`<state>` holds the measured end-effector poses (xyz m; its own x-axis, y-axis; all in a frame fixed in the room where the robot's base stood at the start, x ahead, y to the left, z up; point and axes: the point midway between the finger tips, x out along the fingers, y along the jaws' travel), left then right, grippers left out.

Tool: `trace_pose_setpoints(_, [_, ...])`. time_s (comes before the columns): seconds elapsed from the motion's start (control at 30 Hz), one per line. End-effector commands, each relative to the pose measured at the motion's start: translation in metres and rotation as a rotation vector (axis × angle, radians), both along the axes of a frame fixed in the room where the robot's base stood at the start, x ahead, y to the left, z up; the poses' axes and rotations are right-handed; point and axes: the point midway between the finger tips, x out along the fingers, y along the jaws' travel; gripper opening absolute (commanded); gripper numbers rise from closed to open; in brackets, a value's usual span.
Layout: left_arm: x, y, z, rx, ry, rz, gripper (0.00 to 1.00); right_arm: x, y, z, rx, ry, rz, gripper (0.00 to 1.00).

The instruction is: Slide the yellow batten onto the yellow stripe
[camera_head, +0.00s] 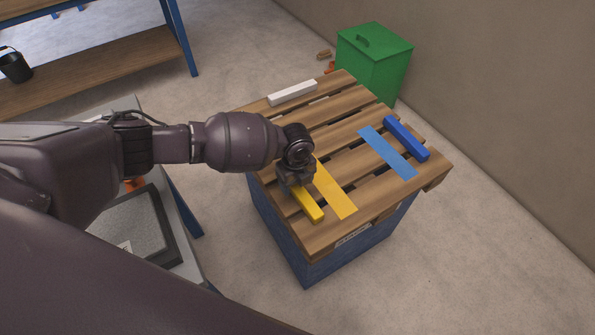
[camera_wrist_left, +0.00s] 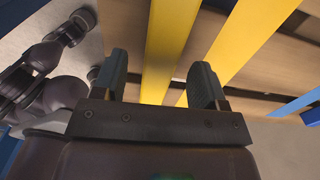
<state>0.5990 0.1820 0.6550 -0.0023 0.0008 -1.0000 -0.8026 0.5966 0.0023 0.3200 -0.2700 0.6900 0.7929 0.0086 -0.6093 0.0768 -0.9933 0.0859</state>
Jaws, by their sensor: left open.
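The yellow batten (camera_head: 309,207) lies on the pallet, just left of the flat yellow stripe (camera_head: 335,190) and roughly parallel to it. My left gripper (camera_head: 293,183) is over the batten's far part and hides it in the head view. In the left wrist view the gripper's two fingers (camera_wrist_left: 160,84) are apart. The batten (camera_wrist_left: 170,45) runs between them, with no visible grip on it. The stripe (camera_wrist_left: 250,45) lies to its right, passing behind the right finger. The finger height above the slats is hard to judge. My right gripper does not show.
A blue batten (camera_head: 406,139) lies beside a blue stripe (camera_head: 387,152) at the pallet's right side. A white batten (camera_head: 292,93) lies at the far edge. The slatted pallet (camera_head: 343,133) has gaps. A green bin (camera_head: 374,57) stands behind; a low table (camera_head: 185,235) stands left.

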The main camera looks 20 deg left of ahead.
Motion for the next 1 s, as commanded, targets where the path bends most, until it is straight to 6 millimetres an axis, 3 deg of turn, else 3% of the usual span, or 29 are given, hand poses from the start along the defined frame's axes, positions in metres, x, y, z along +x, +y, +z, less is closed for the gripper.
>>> trace_pose_setpoints(0.2, [0.000,-0.001,-0.021,-0.001,0.001,-0.001,0.66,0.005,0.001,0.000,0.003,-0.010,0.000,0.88])
trace_pose_setpoints(0.6, [0.001,-0.001,-0.024,-0.001,-0.003,-0.001,0.66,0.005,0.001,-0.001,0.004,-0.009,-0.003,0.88])
trace_pose_setpoints(0.9, [0.001,0.000,-0.024,0.000,-0.002,0.000,0.20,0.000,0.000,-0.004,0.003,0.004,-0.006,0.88])
trace_pose_setpoints(1.0, [0.001,0.000,-0.024,0.000,-0.002,0.000,0.09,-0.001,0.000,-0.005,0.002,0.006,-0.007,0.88])
